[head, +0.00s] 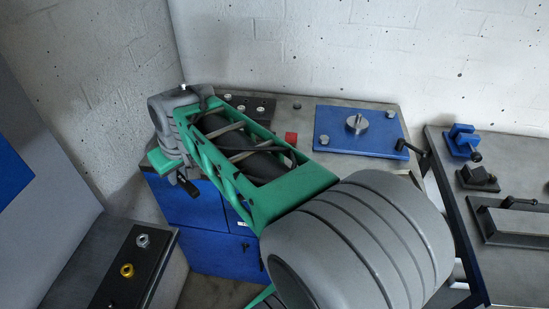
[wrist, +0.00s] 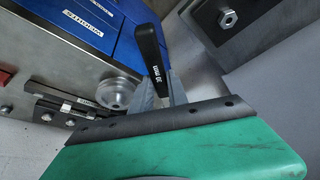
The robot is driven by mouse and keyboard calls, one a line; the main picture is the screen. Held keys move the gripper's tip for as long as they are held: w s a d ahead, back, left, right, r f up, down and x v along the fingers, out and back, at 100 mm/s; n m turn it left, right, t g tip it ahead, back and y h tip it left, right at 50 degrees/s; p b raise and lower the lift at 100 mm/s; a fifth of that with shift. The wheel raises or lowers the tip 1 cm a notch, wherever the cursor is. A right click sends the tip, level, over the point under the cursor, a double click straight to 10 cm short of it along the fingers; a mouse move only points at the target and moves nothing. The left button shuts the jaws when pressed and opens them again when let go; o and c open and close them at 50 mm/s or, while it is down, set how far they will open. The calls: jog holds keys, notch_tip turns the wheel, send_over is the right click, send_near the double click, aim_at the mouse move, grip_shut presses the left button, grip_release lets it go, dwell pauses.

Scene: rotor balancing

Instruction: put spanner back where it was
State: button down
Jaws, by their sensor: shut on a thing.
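The spanner shows as a black handle marked "30 mm" in the wrist view (wrist: 152,55); its dark end also shows in the head view (head: 188,186). My gripper (wrist: 163,95) is shut on the spanner, whose handle sticks out past the fingers. In the head view my gripper is at the left, in front of the back bench's left end and above the floor gap. The spanner's other end is hidden behind my gripper. I cannot tell which spot the spanner came from.
The back bench (head: 304,108) carries a blue plate (head: 328,138) with a metal disc (head: 357,122), a red cube (head: 291,138) and a black rack (head: 262,105). A lower-left bench holds a black strip (head: 122,288) with nuts. A right bench holds a blue vice (head: 462,140).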

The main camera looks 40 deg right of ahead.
jog(key=s+d+r+n+g+y+p, duration=0.1)
jog(key=s+d+r+n+p, duration=0.15)
jog(key=s+d, duration=0.7)
jog(key=s+d+r+n+y+p, duration=0.15)
jog(key=s+d+n, duration=0.35)
jog(key=d, duration=0.8)
jog(key=shift+m, duration=0.35)
jog(key=w+d+f+p, duration=0.1)
jog(key=w+d+f, duration=0.1)
jog(key=w+f, duration=0.1)
jog(key=w+d+f+p, duration=0.1)
jog(key=w+d+f, duration=0.2)
jog(key=f, duration=0.1)
jog(key=w+d+f+p, duration=0.1)
jog(key=w+d+f, duration=0.1)
jog(key=w+f, duration=0.1)
jog(key=shift+w+d+f, duration=0.3)
jog(key=shift+d+f, duration=0.05)
jog(key=shift+d, duration=0.05)
notch_tip(320, 180, down, 2)
jog(key=shift+f+p, duration=0.25)
jog(key=shift+p, duration=0.55)
jog(key=shift+f+b, duration=0.35)
jog(key=shift+f, duration=0.1)
jog(key=c, duration=1.3)
grip_release()
jog(key=shift+r, duration=0.1)
